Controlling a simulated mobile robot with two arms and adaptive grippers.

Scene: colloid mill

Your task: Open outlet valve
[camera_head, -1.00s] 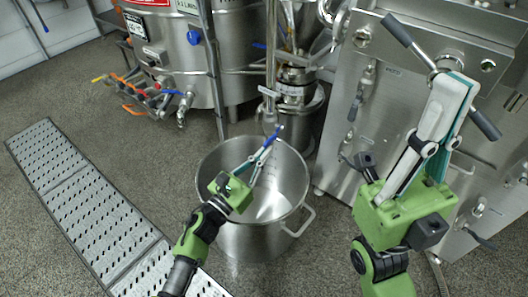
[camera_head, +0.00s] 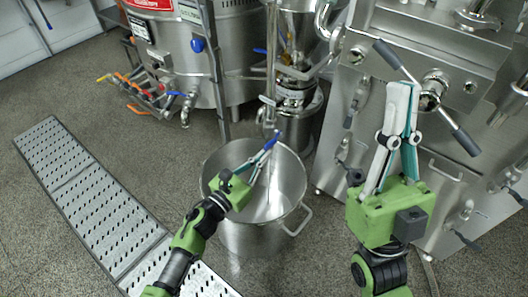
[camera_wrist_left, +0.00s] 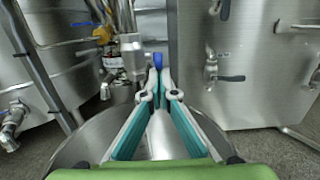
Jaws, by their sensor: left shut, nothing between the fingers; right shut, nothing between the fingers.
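A vertical outlet pipe (camera_head: 268,98) comes down above the steel pot (camera_head: 217,163). A blue valve handle (camera_head: 275,136) shows at its lower end; it also shows in the left wrist view (camera_wrist_left: 158,60), just beyond the fingertips. My left gripper (camera_head: 269,146) is shut and empty over the pot, with its tips at or very near the blue handle; I cannot tell if they touch. The tips also show in the left wrist view (camera_wrist_left: 158,76). My right gripper (camera_head: 402,88) is shut and empty, beside the hub of a long bar handle (camera_head: 455,130) on the steel machine.
The steel machine (camera_head: 345,100) fills the right side. A tank (camera_head: 240,50) with several coloured valve handles (camera_head: 135,95) stands at the back left. A floor grate (camera_head: 95,205) lies at left, with bare floor around it.

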